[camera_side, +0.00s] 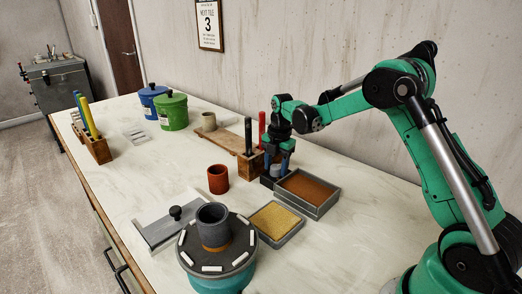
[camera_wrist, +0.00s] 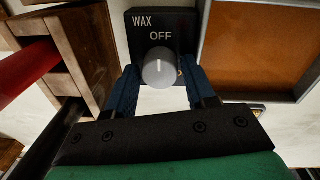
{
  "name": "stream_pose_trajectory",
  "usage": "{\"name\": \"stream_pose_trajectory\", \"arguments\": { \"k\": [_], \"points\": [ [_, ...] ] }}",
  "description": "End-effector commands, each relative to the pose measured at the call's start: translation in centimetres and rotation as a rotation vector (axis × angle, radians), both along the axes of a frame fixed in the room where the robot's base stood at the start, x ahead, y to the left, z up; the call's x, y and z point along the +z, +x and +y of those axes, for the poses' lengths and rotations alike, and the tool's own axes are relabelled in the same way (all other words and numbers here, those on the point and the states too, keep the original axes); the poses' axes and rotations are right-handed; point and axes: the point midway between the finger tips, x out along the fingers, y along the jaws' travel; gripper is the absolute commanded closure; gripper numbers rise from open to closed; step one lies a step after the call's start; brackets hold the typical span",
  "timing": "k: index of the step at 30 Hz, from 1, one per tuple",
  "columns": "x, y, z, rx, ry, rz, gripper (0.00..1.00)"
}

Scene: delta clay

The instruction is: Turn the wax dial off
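The wax dial (camera_wrist: 159,70) is a light grey knob on a black box (camera_wrist: 141,38) with the words WAX and OFF printed on it. A pale mark on the knob points up, roughly toward OFF. My gripper (camera_wrist: 162,78) has its blue fingers on either side of the knob, with gaps visible between fingers and knob. In the side view my gripper (camera_side: 279,160) points down over the box (camera_side: 267,182), and the grey knob (camera_side: 275,170) shows between the fingers. Part of the box face is hidden by the fingers.
A wooden block (camera_side: 250,163) holding a red and a black stick stands close left of the box. A tray of brown material (camera_side: 327,207) sits close right. A red cup (camera_side: 218,180), yellow-filled tray (camera_side: 299,227) and turntable (camera_side: 245,268) stand nearer the front.

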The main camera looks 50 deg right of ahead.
Motion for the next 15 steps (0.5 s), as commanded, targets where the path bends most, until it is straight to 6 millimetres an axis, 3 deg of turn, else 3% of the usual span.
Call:
{"name": "stream_pose_trajectory", "arguments": {
  "k": [2,15],
  "points": [
    [0.00,-0.01,-0.01,0.000,0.000,0.001,0.28],
    [0.00,-0.18,-0.10,-0.051,-0.001,0.007,0.28]
  ]
}}
